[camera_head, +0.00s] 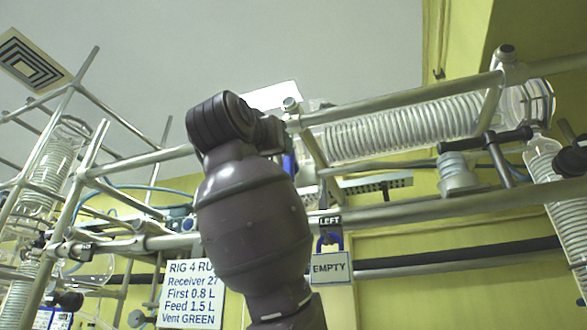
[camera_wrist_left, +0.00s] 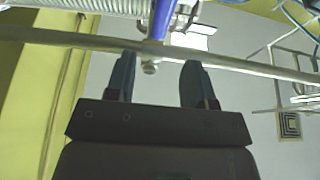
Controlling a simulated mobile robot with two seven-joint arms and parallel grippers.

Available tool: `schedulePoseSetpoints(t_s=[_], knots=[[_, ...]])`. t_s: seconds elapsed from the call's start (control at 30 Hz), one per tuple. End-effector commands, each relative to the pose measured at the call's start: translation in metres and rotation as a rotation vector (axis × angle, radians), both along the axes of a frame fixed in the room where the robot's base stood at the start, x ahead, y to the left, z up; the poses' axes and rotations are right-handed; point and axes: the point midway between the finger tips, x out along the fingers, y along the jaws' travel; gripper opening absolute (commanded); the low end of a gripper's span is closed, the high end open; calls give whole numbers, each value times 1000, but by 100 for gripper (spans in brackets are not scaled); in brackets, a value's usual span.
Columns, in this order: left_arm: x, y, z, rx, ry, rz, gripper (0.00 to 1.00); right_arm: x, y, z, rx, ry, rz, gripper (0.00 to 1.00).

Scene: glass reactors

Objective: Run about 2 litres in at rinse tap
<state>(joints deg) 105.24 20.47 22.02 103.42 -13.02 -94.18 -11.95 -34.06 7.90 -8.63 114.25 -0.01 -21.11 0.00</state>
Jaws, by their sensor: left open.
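My left gripper (camera_wrist_left: 159,62) shows in the left wrist view with its two dark fingers apart and nothing held between them. A metal rail crosses just beyond the fingertips, with a small round metal end (camera_wrist_left: 150,67) showing between them. A blue upright part (camera_wrist_left: 162,18) stands behind the rail; I cannot tell whether it belongs to the rinse tap. In the head view my own dark arm fills the middle and no gripper shows. A sliver of blue (camera_head: 288,163) shows beside the arm. No part is clearly marked as the rinse tap.
A coiled glass condenser (camera_head: 405,128) lies along metal rails (camera_head: 450,208) at the right. Coiled glassware (camera_head: 48,172) stands in a frame at the left. A white sign (camera_head: 190,292), partly covered by my arm, and an "EMPTY" tag (camera_head: 330,268) under a "LEFT" label (camera_head: 330,221) hang below.

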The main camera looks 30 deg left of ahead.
Motion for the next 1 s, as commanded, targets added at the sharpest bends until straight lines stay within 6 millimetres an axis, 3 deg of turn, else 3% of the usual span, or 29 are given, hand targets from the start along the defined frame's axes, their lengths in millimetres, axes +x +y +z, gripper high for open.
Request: schedulePoseSetpoints(t_s=[0.23,0.6,1.0], knots=[[34,8,16,-1,4,0,49,-12,-4,5,-6,28,-4,78],[82,19,36,0,3,-1,49,-6,-4,26,-7,12,1,78],[92,22,38,0,0,-1,49,-7,-2,25,0,18,-5,78]])
